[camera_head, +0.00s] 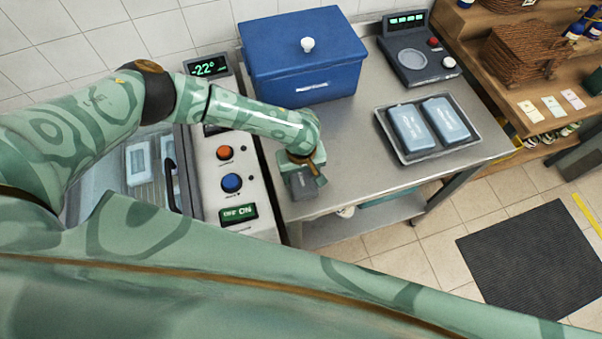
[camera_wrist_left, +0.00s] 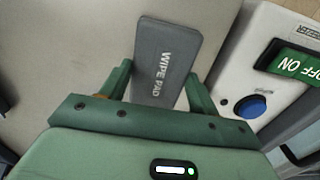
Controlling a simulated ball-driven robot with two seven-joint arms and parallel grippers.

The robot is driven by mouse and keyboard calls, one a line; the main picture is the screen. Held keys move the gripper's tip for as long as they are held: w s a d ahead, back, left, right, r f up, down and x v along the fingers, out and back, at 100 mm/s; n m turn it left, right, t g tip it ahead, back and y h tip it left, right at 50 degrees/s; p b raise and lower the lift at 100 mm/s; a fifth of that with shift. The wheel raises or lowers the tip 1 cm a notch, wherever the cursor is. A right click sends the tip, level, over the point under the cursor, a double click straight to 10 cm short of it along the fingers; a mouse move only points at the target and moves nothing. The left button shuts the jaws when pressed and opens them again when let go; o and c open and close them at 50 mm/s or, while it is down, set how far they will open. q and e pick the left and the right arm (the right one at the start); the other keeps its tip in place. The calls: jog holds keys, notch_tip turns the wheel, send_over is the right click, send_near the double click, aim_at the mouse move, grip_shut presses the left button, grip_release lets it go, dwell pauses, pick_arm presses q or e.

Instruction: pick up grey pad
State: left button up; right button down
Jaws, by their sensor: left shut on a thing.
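The grey pad (camera_wrist_left: 167,55), lettered "WIPE PAD", stands out between the two green fingers of my left gripper (camera_wrist_left: 160,88) in the left wrist view. The jaws are shut on it. In the head view my left gripper (camera_head: 303,178) is at the left front corner of the steel table, with the dark grey pad (camera_head: 304,202) partly hidden below it. I cannot tell whether the pad touches the table. My right gripper is in neither view.
The steel table (camera_head: 350,172) is bare around the gripper. A blue lidded box (camera_head: 300,60) stands behind, and a tray (camera_head: 480,143) with two blue packs lies to the right. A freezer panel (camera_head: 235,155) with buttons adjoins on the left. A scale (camera_head: 411,60) stands at the back.

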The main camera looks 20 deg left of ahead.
pick_arm(q)
jog(key=shift+r, duration=0.55)
jog(key=s+a+r+p, duration=0.1)
jog(key=s+r+p, duration=0.6)
jog(key=s+r, duration=0.4)
jog(key=s, duration=0.3)
jog(key=shift+r, duration=0.35)
